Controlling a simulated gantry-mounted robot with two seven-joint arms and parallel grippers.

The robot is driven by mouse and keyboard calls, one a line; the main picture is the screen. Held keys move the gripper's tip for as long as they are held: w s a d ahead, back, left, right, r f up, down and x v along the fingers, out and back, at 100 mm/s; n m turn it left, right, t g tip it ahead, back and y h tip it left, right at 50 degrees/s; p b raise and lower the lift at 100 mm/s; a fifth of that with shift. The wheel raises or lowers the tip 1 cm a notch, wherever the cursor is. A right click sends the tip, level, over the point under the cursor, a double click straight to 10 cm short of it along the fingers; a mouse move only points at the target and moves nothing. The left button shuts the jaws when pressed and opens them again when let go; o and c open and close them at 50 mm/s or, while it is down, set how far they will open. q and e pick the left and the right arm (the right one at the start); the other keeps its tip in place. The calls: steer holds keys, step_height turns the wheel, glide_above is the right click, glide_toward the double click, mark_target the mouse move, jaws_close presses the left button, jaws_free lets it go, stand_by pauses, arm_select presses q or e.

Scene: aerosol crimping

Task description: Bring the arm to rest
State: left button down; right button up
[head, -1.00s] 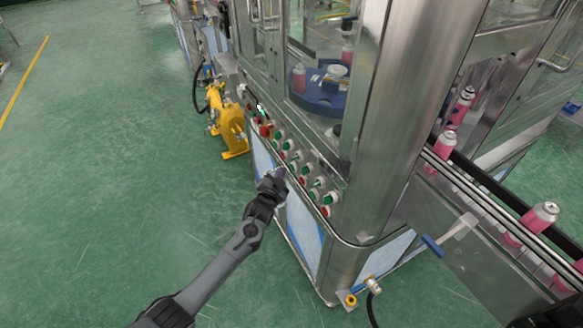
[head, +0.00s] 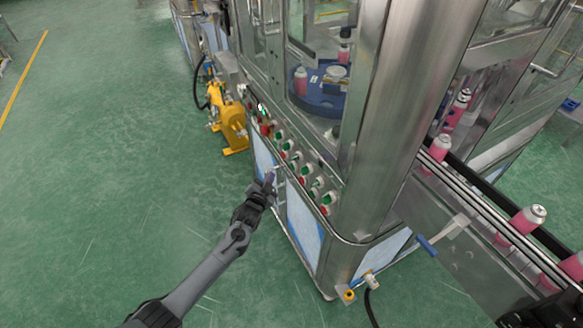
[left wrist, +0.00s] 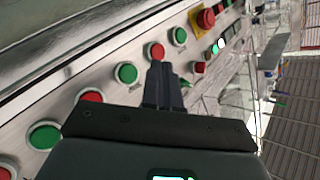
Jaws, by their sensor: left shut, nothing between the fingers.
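My left arm reaches up from the bottom left in the head view. Its gripper (head: 268,182) is shut and empty, in front of the lower edge of the machine's button panel (head: 290,150). In the left wrist view the shut fingers (left wrist: 162,85) point towards the panel of green and red buttons. A red button (left wrist: 155,51) shows just beyond the fingertips, and a green button (left wrist: 126,73) is to their left. I cannot tell whether the fingers touch the panel.
A steel crimping machine (head: 385,130) with a blue turntable (head: 318,98) stands right of the arm. A conveyor (head: 480,205) carries pink cans (head: 522,222). A yellow device (head: 233,127) stands beyond the panel. The green floor (head: 110,150) at left is clear.

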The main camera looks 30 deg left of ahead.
stand_by(0.4)
arm_select(q)
steer(key=s+d+f+g, duration=0.1)
steer(key=s+f, duration=0.5)
steer(key=f, duration=0.2)
steer(key=s+d+r+g+h+p, duration=0.1)
steer(key=s+d+g+h, duration=0.15)
steer(key=s+d, duration=0.7)
steer(key=s+d+r+g+h, duration=0.1)
steer(key=s+d+g+h, duration=0.15)
steer(key=s+d, duration=0.7)
steer(key=s+r+n+g+p, duration=0.2)
steer(key=s+r+g, duration=0.4)
steer(key=s+r, duration=0.6)
step_height(320, 180, up, 35)
steer(key=s+p, duration=0.1)
steer(key=p, duration=3.5)
steer(key=shift+d+r, duration=0.15)
steer(key=shift+d, duration=0.25)
steer(key=shift+s, duration=0.1)
